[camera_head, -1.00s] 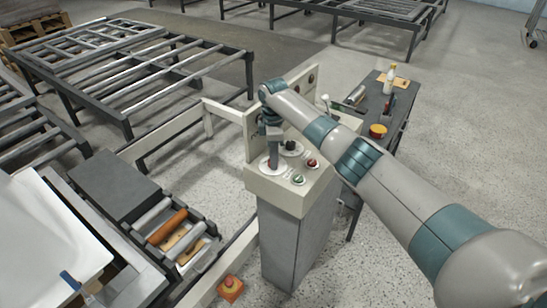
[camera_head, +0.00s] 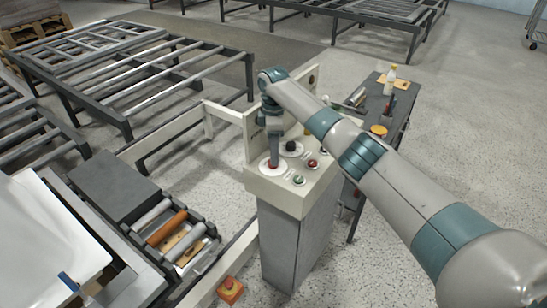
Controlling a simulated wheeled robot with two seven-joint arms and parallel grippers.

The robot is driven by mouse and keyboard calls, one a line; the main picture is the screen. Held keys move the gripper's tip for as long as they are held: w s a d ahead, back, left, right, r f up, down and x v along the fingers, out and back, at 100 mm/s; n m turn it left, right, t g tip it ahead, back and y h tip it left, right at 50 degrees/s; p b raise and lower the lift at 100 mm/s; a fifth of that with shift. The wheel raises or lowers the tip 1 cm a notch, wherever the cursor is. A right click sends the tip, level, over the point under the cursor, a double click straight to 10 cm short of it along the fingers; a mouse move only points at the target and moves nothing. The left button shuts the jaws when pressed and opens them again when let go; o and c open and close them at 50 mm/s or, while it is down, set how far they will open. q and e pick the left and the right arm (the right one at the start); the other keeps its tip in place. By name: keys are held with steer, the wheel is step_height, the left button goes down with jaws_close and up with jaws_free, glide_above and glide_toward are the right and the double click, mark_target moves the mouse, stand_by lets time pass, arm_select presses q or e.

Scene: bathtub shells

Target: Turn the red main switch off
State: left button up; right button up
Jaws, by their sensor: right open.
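The control box (camera_head: 281,190) has a cream top panel on a grey pedestal. On the panel, a red switch on a white round plate (camera_head: 263,164) sits at the left, mostly hidden by my right gripper. My right gripper (camera_head: 272,163) points down over that switch, at or just above it; whether it touches cannot be told. Its jaws are open. A black knob (camera_head: 291,147), a red button (camera_head: 312,163) and a green button (camera_head: 298,180) sit to the right on the panel. My left gripper is not in view.
A dark side table (camera_head: 400,105) with a bottle (camera_head: 390,80) and a yellow-topped tub (camera_head: 378,131) stands behind my right arm. A roller tray (camera_head: 172,235) and white shell (camera_head: 40,240) are at the left. An orange box with a button (camera_head: 230,290) is low in front.

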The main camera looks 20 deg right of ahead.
step_height(320, 180, up, 14)
steer(key=b, duration=0.3)
steer(key=shift+r, duration=0.15)
